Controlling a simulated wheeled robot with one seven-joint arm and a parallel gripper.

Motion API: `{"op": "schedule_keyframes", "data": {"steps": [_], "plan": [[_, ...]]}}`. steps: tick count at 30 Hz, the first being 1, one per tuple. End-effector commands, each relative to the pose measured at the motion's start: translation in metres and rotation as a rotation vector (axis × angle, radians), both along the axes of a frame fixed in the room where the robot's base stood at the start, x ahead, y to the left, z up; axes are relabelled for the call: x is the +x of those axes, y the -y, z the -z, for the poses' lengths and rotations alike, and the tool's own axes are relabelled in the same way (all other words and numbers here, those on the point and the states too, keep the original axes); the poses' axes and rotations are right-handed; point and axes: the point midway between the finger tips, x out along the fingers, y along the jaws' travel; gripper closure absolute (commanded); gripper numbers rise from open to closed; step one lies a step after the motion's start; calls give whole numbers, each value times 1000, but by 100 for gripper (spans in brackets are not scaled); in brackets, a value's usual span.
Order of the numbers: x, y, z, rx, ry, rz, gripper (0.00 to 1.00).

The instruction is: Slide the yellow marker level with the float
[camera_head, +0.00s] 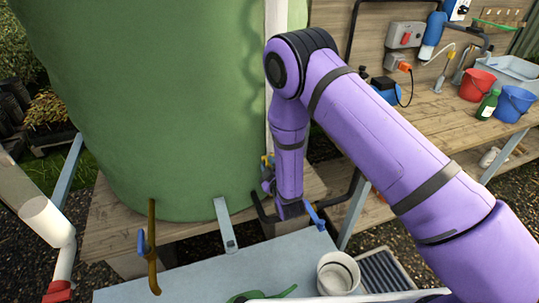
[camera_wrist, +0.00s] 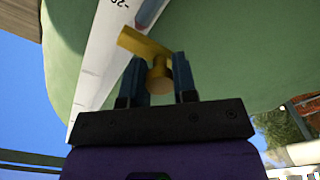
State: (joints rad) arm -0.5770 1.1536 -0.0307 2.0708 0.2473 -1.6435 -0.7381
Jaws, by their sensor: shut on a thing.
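The yellow marker (camera_wrist: 158,72) has a short bar lying against the white gauge board (camera_wrist: 105,50) and a round knob toward my wrist. My gripper (camera_wrist: 160,78) is shut on the knob, one finger on each side, in the wrist view. In the head view the marker (camera_head: 268,160) is a small yellow spot low beside the green tank, partly hidden by my gripper (camera_head: 267,174). The gauge board (camera_head: 276,22) shows there as a pale upright strip, partly behind my arm. A "-20" print shows on the board above the marker.
The large green tank (camera_head: 150,110) stands on a wooden platform (camera_head: 110,225) to the left. A blue-handled tap (camera_head: 313,215) is close to my wrist. A grey bench (camera_head: 200,280) with a white pot (camera_head: 337,274) is in front. Buckets stand on the right-hand workbench (camera_head: 440,105).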

Motion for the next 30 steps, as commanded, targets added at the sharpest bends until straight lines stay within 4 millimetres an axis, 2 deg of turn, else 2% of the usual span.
{"op": "schedule_keyframes", "data": {"steps": [4,13,14,17,26,30], "plan": [[0,-1,10,0,1,-2,100],[0,-1,11,1,0,-2,100],[0,-1,11,1,0,-2,71],[0,-1,11,1,0,-2,48],[-1,0,11,0,1,-1,47],[-11,3,11,0,0,-1,47]]}}
